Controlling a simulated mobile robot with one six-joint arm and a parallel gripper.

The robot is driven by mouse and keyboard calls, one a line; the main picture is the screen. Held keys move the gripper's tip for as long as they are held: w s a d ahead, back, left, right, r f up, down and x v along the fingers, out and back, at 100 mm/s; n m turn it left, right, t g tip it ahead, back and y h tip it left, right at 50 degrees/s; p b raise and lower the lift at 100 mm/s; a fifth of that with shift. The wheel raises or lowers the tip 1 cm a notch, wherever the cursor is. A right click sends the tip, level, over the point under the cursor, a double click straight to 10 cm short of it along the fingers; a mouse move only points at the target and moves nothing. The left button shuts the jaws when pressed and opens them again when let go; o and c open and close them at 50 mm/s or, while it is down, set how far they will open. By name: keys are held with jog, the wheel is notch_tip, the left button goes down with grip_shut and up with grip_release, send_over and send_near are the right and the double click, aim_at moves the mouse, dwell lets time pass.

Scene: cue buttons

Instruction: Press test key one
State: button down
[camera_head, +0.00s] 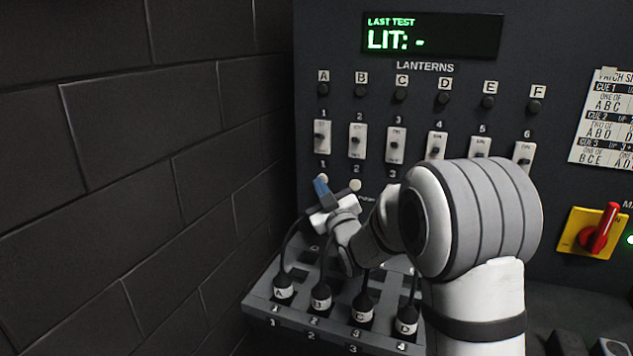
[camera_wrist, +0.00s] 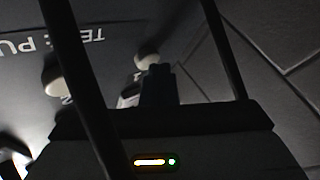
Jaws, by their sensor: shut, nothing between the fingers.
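Test key one is a round white button (camera_head: 323,178) on the dark panel, partly covered by my fingertips in the head view. In the wrist view it is the pale knob (camera_wrist: 147,60) by a small, faint numeral. My gripper (camera_head: 321,187) is shut and empty, its blue-tipped fingers right at this key. In the wrist view the dark fingertips (camera_wrist: 157,72) lie just below and over the knob's edge. I cannot tell whether they touch it. A second white key (camera_head: 355,185) stands just to the right; it also shows in the wrist view (camera_wrist: 55,75).
Numbered switches (camera_head: 396,144) sit above the keys, below lantern knobs (camera_head: 401,95). The display (camera_head: 430,37) reads "LIT: -". A socket tray (camera_head: 262,306) with labelled cable plugs lies below my gripper. A brick wall (camera_head: 150,160) is at left. A red-yellow rotary switch (camera_head: 600,228) is at right.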

dwell(0.4)
jog(key=shift+s+a+b, duration=0.15)
jog(key=shift+s+b, duration=0.35)
jog(key=shift+b, duration=0.35)
jog(key=s+a+b, duration=0.2)
jog(key=s+b, duration=0.2)
jog(key=s, duration=0.1)
jog(key=shift+s+b, duration=0.35)
